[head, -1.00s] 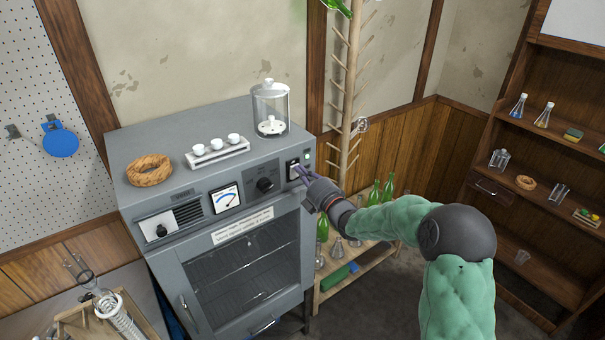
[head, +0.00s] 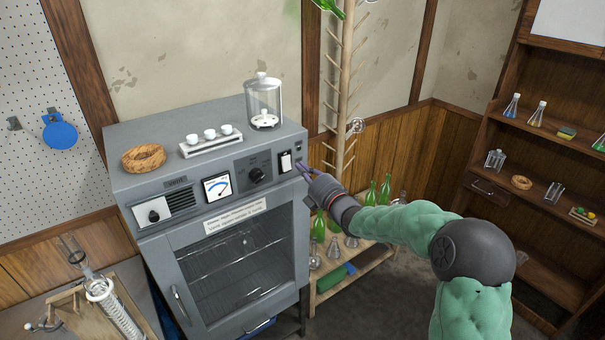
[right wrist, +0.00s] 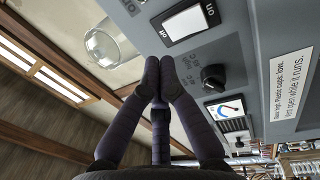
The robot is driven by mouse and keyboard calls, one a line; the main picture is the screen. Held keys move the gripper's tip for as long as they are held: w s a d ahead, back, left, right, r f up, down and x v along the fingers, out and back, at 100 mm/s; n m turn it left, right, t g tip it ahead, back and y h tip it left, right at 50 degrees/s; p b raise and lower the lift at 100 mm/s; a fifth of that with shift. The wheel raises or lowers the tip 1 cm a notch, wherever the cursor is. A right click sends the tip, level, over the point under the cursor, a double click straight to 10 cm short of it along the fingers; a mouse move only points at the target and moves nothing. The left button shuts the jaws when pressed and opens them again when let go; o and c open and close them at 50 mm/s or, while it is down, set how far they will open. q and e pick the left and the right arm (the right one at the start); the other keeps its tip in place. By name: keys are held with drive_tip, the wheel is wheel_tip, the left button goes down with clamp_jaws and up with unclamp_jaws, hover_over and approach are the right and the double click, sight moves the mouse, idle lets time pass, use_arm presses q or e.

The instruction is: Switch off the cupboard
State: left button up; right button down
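The cupboard (head: 236,215) is a grey cabinet with a glass door, a dial, a gauge and a control panel on its front. Its white rocker switch (head: 285,161) is at the right end of the panel. In the right wrist view the switch (right wrist: 187,22) shows "on" and "off" marks at its two ends. The small lamp (head: 299,146) beside the switch looks dark. My right gripper (head: 301,168) is just right of the switch, apart from it. In the right wrist view its fingertips (right wrist: 160,80) are together with nothing between them. My left gripper is not in view.
On the cupboard stand a glass jar (head: 263,103), a rack of white cups (head: 210,143) and a cork ring (head: 143,158). A wooden peg rack (head: 347,90) and a low bottle shelf (head: 340,285) stand to the right. Glassware is at lower left.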

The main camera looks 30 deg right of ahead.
drive_tip(key=s+r, duration=0.1)
drive_tip(key=s, duration=0.7)
drive_tip(key=shift+d, duration=0.35)
